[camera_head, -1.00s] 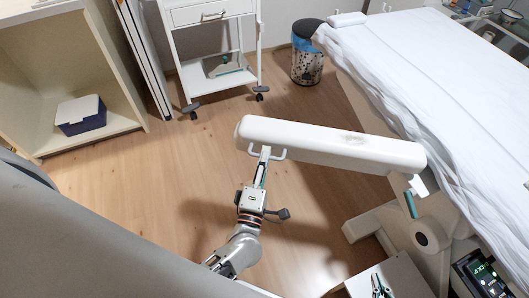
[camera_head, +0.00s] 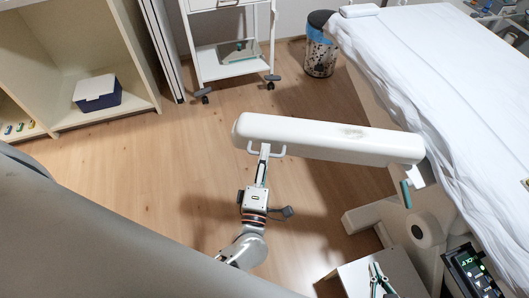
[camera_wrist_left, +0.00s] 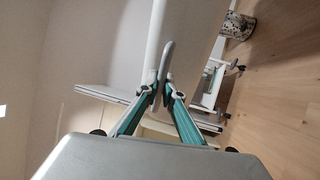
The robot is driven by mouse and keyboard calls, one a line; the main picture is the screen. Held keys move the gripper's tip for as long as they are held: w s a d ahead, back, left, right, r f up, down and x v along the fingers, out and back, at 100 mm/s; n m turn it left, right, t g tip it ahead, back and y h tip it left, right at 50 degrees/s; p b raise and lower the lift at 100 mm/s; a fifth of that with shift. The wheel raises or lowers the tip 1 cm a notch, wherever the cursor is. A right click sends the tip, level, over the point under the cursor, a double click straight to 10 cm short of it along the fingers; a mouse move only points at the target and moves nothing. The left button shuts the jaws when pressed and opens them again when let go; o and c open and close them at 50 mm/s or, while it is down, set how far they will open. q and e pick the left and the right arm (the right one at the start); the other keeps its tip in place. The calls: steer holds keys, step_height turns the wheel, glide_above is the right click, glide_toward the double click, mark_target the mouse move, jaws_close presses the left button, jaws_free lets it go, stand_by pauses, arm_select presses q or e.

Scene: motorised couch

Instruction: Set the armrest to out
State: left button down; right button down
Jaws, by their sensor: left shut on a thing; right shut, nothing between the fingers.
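The armrest (camera_head: 325,138) is a long white padded bar beside the treatment couch (camera_head: 430,55). It sticks out to the left over the floor, and its right end meets the couch side near a teal lever (camera_head: 405,193). A pale loop handle (camera_head: 281,151) sits at its left end. My left gripper (camera_head: 264,156) is shut on this handle. The left wrist view shows its teal fingers around the grey handle (camera_wrist_left: 166,62), below the white armrest (camera_wrist_left: 188,35). My right gripper (camera_head: 376,268) is low in the head view, shut and empty, with teal fingers.
A white trolley (camera_head: 227,70) and a bin (camera_head: 320,45) stand at the back. A shelf (camera_head: 105,123) with a blue box (camera_head: 97,93) is at the left. A white box-like surface (camera_head: 350,278) and a display panel (camera_head: 466,268) are at lower right. The floor left of the armrest is clear.

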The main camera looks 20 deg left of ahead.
arm_select(q)
steer(key=shift+d+f, duration=0.1)
steer(key=c, duration=2.2)
jaws_free()
steer(key=shift+s, duration=0.1)
